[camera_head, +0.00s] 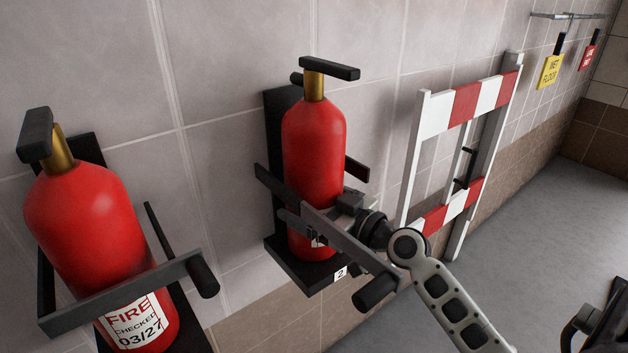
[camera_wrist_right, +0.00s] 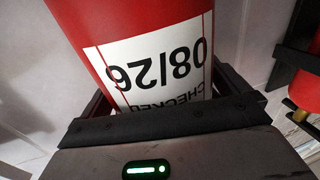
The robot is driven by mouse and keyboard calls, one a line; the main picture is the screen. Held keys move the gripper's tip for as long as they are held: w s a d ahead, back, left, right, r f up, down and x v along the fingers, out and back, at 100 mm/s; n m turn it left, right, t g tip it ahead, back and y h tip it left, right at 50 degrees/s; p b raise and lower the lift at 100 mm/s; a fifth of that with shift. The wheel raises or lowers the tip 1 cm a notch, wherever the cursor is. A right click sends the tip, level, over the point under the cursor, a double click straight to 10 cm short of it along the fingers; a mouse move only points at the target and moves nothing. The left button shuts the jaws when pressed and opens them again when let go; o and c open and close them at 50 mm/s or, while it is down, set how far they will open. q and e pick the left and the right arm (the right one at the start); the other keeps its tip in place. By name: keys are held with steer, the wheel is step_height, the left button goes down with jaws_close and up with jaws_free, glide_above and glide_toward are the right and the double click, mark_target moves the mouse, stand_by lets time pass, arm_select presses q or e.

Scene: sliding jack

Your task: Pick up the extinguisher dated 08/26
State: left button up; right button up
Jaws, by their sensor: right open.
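The extinguisher dated 08/26 (camera_head: 313,140) is the red one in the middle of the head view, upright in a black wall bracket (camera_head: 283,255) marked 2. In the right wrist view its white label (camera_wrist_right: 165,65) reads 08/26 upside down. A grey bar (camera_head: 345,247) with a black knob crosses in front of its lower body. My right gripper (camera_head: 320,212) is open at the lower body, its jaws towards either side. Contact cannot be told. Another red extinguisher (camera_head: 85,220), dated 03/27, stands in a bracket at the left. My left gripper is not in view.
The tiled wall (camera_head: 220,60) runs behind the brackets. A red and white barrier (camera_head: 460,110) leans against it at the right.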

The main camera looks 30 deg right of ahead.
steer(key=c, duration=1.3)
steer(key=shift+d+r, duration=0.1)
steer(key=shift+r, duration=0.3)
steer(key=c, duration=0.4)
